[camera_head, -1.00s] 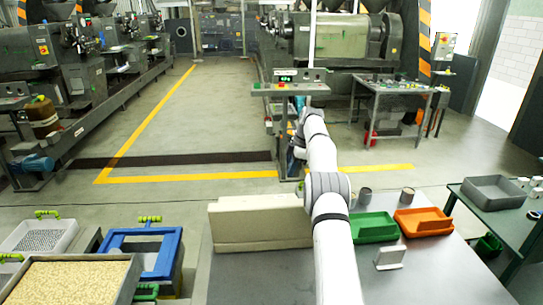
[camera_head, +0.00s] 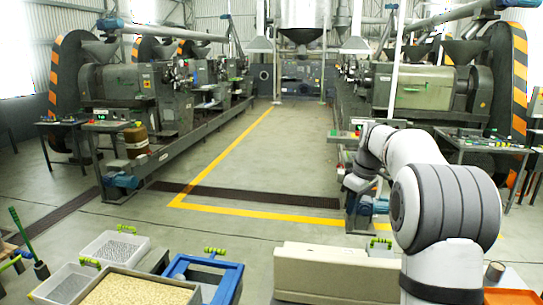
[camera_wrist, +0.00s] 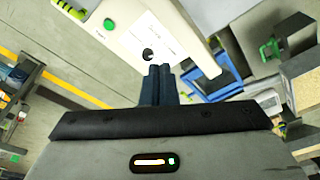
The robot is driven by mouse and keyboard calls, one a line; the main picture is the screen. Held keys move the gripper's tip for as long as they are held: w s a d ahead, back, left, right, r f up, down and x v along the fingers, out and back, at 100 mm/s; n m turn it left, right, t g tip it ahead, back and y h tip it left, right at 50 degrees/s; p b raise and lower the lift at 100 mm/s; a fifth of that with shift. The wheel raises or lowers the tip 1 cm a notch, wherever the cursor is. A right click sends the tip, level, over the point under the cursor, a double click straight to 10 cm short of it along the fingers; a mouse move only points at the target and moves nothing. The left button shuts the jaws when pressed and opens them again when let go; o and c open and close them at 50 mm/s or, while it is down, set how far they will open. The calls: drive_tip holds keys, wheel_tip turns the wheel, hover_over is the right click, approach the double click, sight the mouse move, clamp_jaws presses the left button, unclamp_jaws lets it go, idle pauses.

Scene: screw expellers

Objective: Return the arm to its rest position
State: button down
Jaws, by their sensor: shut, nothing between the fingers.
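My gripper (camera_wrist: 156,85) shows in the wrist view with its two dark fingers together and nothing between them. Beyond the fingertips is a pale beige case with a green button (camera_wrist: 130,28); no contact with it shows. In the head view my white and grey arm rises at the right, with a large grey joint close to the camera and its far part bent back to the left. I cannot make out the fingers in the head view.
A long beige block (camera_head: 335,272) lies in front, left of my arm. Left of it are a blue frame (camera_head: 232,268), a grain-filled bin (camera_head: 190,292) and grey trays (camera_head: 112,246). An orange tray (camera_head: 510,297) is partly hidden at right. The yellow-lined floor (camera_head: 285,160) ahead is open.

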drive_tip(key=s+a+f+m, duration=0.2)
drive_tip(key=s+m, duration=0.1)
drive_tip(key=s, duration=0.8)
drive_tip(key=s+a+f+m+t+h, duration=0.1)
drive_tip(key=s+a+f+m, duration=0.1)
drive_tip(key=s, duration=1)
drive_tip(key=s+a+f+m, duration=0.2)
drive_tip(key=s+a+m, duration=0.1)
drive_tip(key=s, duration=0.9)
drive_tip(key=shift+a+m+t+h, duration=0.2)
drive_tip(key=shift+m+t+h, duration=0.1)
